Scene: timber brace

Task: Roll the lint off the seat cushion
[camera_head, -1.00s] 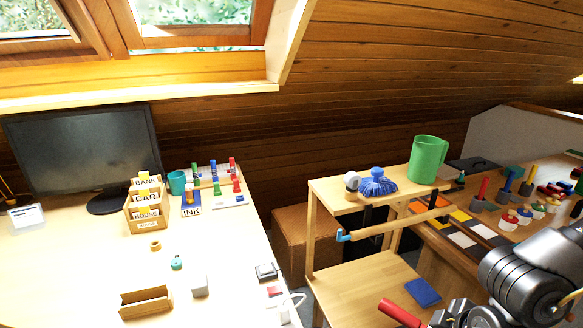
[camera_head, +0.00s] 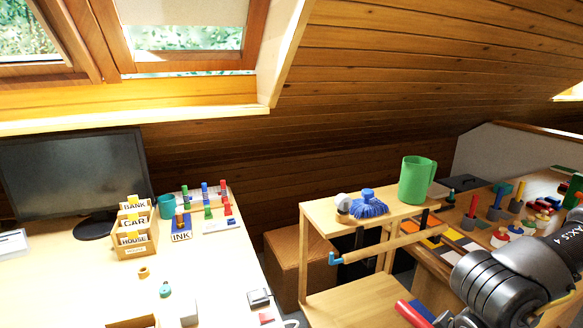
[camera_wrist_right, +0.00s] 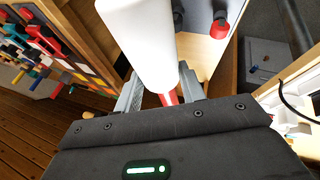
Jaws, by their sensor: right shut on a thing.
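My right gripper (camera_wrist_right: 162,98) is shut on the red handle (camera_wrist_right: 169,99) of a lint roller. Its thick white roll (camera_wrist_right: 140,40) sticks out beyond the fingers in the wrist view. In the head view a red handle end (camera_head: 411,314) shows at the bottom edge, beside my right arm. I cannot pick out the seat cushion for certain. A grey square piece (camera_wrist_right: 262,62) with a small brownish speck lies low at the right of the wrist view. I cannot tell whether it is the cushion. My left gripper is not in view.
A wooden cart (camera_head: 352,298) holds a green mug (camera_head: 412,180) and a blue brush (camera_head: 369,204) on top, with a rail (camera_head: 385,243) in front. A desk (camera_head: 60,280) stands left, a crowded workbench right. A brown box (camera_head: 290,245) sits between desk and cart.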

